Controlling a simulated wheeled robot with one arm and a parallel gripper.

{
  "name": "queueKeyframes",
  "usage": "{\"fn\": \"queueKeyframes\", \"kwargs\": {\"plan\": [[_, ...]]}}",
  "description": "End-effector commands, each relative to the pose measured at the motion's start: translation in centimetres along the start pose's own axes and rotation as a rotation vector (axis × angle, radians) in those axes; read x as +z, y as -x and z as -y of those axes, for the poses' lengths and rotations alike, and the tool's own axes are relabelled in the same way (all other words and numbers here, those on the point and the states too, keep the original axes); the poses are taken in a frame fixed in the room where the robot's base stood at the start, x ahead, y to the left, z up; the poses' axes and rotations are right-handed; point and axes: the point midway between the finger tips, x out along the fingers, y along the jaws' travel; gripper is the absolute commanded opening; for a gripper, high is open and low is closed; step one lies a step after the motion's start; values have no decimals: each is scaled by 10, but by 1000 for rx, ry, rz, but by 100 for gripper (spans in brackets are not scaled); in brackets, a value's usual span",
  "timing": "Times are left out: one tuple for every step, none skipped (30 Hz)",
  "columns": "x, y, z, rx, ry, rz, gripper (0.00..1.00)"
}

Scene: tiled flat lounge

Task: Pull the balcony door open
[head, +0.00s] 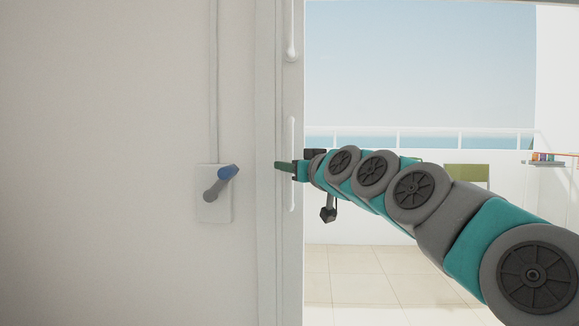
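The balcony door's white upright frame (268,80) stands left of the bright balcony view. A slim white vertical bar handle (291,135) is on it. My gripper (284,167) is at the bar's middle height, reaching in from the right. A dark green finger crosses in front of the bar and hides a short piece of it. I see the gripper side-on, so its gap and any contact with the bar are hidden. Whether glass fills the space right of the frame is unclear.
A grey crank with a blue knob (228,171) sits on a white wall plate (223,209) left of the frame. Another white bar (291,35) is higher up. Beyond are a railing (430,131), a green panel (467,171), a small shelf (545,162) and clear tiled floor (350,280).

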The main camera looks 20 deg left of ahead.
Motion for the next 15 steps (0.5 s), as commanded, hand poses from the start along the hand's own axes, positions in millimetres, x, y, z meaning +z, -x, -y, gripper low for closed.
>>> {"fn": "queueKeyframes", "kwargs": {"plan": [[0, -3, 0, 0, 0, 0, 34], [0, -3, 0, 0, 0, 0, 34], [0, -4, 0, 0, 0, -1, 34], [0, -4, 0, 1, 0, -1, 34], [0, -4, 0, 1, 0, -1, 34], [0, -4, 0, 1, 0, -1, 34], [-1, -4, 0, 1, 0, -1, 34], [-1, -3, 0, 1, 0, -2, 34], [-1, -3, 0, 1, 0, -2, 34], [-1, -3, 0, 1, 0, -2, 32], [-1, -3, 0, 1, 0, -2, 29], [-1, -3, 0, 1, 0, -2, 24], [-1, -3, 0, 1, 0, -2, 21], [-1, -3, 0, 1, 0, -2, 18], [-1, -3, 0, 1, 0, -2, 13]]}}
